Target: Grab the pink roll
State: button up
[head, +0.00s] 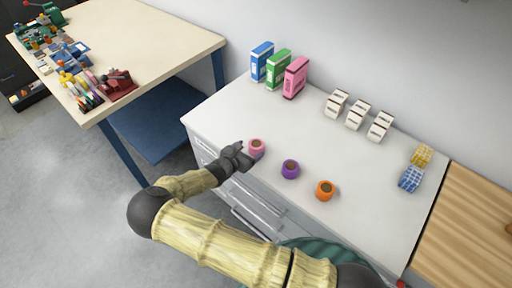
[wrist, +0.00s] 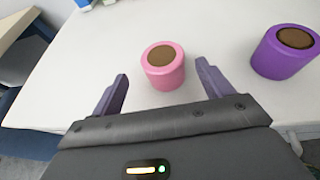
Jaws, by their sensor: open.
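The pink roll (head: 257,148) stands upright on the white cabinet top near its front left edge. It has a brown centre, and it also shows in the wrist view (wrist: 163,72). My gripper (head: 243,155) is just to the left of the roll in the head view. In the wrist view my gripper (wrist: 160,82) is open, with one finger on each side of the roll's near part. The roll lies mostly ahead of the fingertips, and gaps show on both sides.
A purple roll (head: 290,169) and an orange roll (head: 325,190) stand to the right. Blue, green and pink boxes (head: 295,78) and several white packs (head: 357,114) stand at the back. Yellow and blue checked items (head: 411,179) lie right. A cluttered workbench (head: 165,48) stands left.

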aim_at(253, 147)
jog(key=x, duration=0.1)
jog(key=p+x, duration=0.1)
jog(key=x, duration=0.2)
jog(key=shift+w+d+r+p, duration=0.2)
jog(key=shift+d+p, duration=0.15)
jog(key=shift+d, duration=0.1)
jog(key=shift+w+f, duration=0.15)
jog(key=c, duration=1.1)
notch_tip(253, 147, up, 10)
jog(key=shift+r+b, duration=0.1)
jog(key=shift+b, duration=0.9)
